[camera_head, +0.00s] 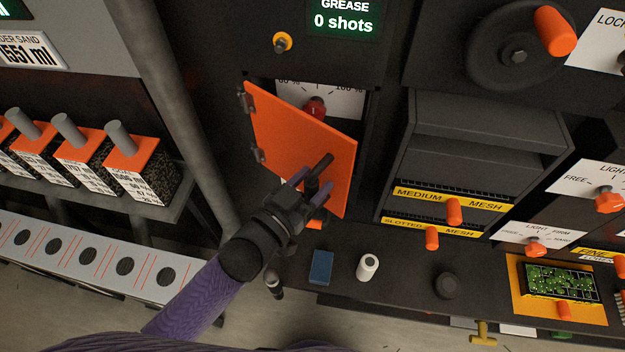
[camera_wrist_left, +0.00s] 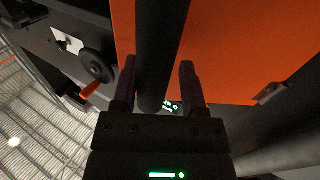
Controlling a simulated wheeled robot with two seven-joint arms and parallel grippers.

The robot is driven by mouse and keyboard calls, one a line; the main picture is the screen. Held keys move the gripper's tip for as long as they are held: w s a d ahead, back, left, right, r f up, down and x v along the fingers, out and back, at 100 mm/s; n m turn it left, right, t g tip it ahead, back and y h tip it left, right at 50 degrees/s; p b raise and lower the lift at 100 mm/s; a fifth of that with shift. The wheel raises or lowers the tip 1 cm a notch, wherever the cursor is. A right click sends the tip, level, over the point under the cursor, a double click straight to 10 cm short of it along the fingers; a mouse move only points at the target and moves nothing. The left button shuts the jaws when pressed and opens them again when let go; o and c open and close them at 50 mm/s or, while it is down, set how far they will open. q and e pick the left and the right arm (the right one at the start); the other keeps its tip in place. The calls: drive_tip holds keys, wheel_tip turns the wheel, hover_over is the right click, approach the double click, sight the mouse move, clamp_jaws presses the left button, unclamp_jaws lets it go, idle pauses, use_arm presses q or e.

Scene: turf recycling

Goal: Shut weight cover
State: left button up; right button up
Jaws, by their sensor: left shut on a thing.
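The orange weight cover (camera_head: 300,138) is a hinged door standing partly open, with its hinges on the left side of its opening. Behind it I see a white dial plate (camera_head: 345,98) and a red knob (camera_head: 316,107). My left gripper (camera_head: 312,187) is at the cover's lower right part, shut on its dark bar handle (camera_head: 322,163). In the left wrist view the handle (camera_wrist_left: 160,50) runs between the two fingers, with the orange cover (camera_wrist_left: 225,50) behind it. My right gripper is not in view.
Below the cover is a dark ledge with a blue block (camera_head: 321,266), a white roll (camera_head: 368,267) and a dark round knob (camera_head: 447,285). Mesh drawers with orange handles (camera_head: 454,211) are to the right. Orange-topped sample blocks (camera_head: 140,160) stand on a shelf at left.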

use_arm(q)
drive_tip(key=shift+s+a+p, duration=0.25)
drive_tip(key=shift+s+p, duration=0.05)
drive_tip(key=shift+s, duration=0.2)
drive_tip(key=v, duration=0.2)
drive_tip(key=p+v, duration=0.1)
drive_tip(key=v, duration=0.1)
drive_tip(key=shift+s+d, duration=0.3)
drive_tip(key=shift+s+d+p+v, duration=0.15)
drive_tip(key=shift+p+v, duration=0.15)
drive_tip(key=shift+v, duration=0.7)
drive_tip(key=shift+s+d+p+v, duration=0.1)
drive_tip(key=shift+d+p+v, duration=0.15)
drive_tip(key=shift+v, duration=0.7)
drive_tip(key=shift+s+d+p+v, duration=0.1)
drive_tip(key=shift+p+v, duration=0.25)
drive_tip(key=shift+v, duration=0.65)
drive_tip(key=shift+w+f, duration=0.1)
